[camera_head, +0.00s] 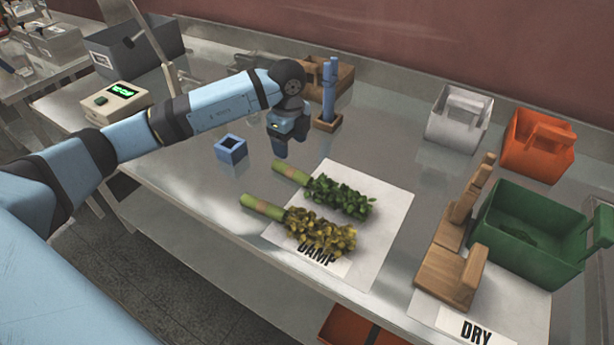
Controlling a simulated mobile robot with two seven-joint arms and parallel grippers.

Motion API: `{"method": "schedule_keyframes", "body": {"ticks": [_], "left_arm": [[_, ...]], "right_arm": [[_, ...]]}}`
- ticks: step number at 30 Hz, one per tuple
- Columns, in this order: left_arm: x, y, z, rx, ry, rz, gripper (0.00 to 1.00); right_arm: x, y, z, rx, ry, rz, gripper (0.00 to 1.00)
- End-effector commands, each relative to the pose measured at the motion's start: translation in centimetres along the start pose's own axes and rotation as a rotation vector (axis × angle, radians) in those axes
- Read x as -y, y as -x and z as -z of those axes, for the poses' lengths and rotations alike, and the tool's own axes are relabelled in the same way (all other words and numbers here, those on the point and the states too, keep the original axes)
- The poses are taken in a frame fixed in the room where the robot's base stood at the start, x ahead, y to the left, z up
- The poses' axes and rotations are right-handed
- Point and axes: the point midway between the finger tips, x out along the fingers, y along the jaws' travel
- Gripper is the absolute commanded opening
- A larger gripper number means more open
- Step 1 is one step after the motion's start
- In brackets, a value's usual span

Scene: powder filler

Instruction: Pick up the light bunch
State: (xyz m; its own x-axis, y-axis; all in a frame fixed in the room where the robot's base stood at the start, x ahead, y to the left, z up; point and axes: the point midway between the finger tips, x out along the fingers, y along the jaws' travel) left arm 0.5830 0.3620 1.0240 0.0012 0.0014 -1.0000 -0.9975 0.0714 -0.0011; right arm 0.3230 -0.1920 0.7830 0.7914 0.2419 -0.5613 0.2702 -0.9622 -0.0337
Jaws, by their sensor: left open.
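Two leafy bunches lie side by side on a white sheet (392,195) marked DAMP, their pale green wrapped stems pointing left. The nearer bunch (322,234) has lighter, yellowish leaves. The farther bunch (340,196) has darker green leaves. My left gripper (282,150) hangs fingers down above the table, behind and to the left of the bunches. It is open, empty and apart from both. Its fingers show small, nearly edge-on. My right gripper is not in view.
A small blue open block (231,149) stands left of my left gripper. A wooden stand (450,275), a green bin (530,240), an orange bin (537,145) and a grey bin (457,118) stand right. A scale (115,104) is left.

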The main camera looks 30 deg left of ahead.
Motion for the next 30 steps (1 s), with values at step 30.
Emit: {"method": "schedule_keyframes", "body": {"ticks": [30], "left_arm": [[-0.1, -9.4, 0.3, -0.002, 0.000, 0.002, 0.63]], "right_arm": [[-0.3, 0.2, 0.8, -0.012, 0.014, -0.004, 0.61]]}}
